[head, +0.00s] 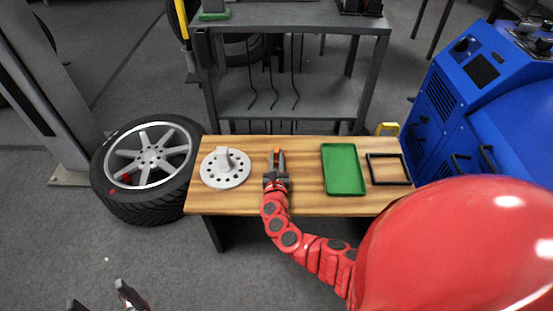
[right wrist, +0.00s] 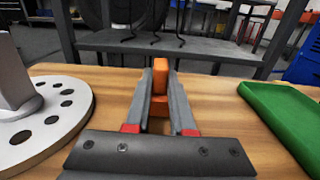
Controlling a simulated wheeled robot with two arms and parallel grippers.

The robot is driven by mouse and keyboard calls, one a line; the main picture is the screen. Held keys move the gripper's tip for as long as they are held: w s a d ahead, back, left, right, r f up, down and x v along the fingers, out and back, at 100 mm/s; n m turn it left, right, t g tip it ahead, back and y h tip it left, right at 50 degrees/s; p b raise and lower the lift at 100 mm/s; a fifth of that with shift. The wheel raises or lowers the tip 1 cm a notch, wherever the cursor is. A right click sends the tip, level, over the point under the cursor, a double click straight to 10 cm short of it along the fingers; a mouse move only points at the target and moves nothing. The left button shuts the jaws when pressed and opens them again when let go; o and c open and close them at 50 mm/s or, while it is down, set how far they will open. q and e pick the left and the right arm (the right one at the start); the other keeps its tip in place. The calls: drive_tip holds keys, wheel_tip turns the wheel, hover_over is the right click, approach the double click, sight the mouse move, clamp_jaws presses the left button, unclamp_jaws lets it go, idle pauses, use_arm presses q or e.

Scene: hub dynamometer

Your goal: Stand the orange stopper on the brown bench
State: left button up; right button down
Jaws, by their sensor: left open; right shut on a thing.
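The orange stopper (head: 277,150) is between the fingertips of my right gripper (head: 276,161), over the left-middle part of the brown bench (head: 310,206). In the right wrist view the stopper (right wrist: 160,65) looks upright, and the two grey fingers of the right gripper (right wrist: 160,92) are shut on its sides. Its lower part shows in the gap between the fingers, low over the wood; I cannot tell whether its base touches the bench (right wrist: 115,82). My left gripper (head: 108,298) is open and empty at the lower left, over the floor, away from the bench.
A grey disc with holes and an upright block (head: 225,168) lies left of the right gripper. A green tray (head: 343,170) and a black square frame (head: 388,169) lie to the right. A wheel (head: 148,165) is beside the bench, and a grey shelf (head: 290,95) stands behind.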

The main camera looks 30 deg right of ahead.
drive_tip(key=c, duration=0.8)
unclamp_jaws()
drive_tip(key=shift+o, duration=0.2)
drive_tip(key=shift+r, duration=0.1)
drive_tip(key=shift+s+a, duration=0.1)
drive_tip(key=shift+s, duration=0.1)
drive_tip(key=p+v, duration=0.2)
drive_tip(key=v, duration=0.9)
drive_tip(key=shift+s+a, duration=0.2)
drive_tip(key=shift+s, duration=0.05)
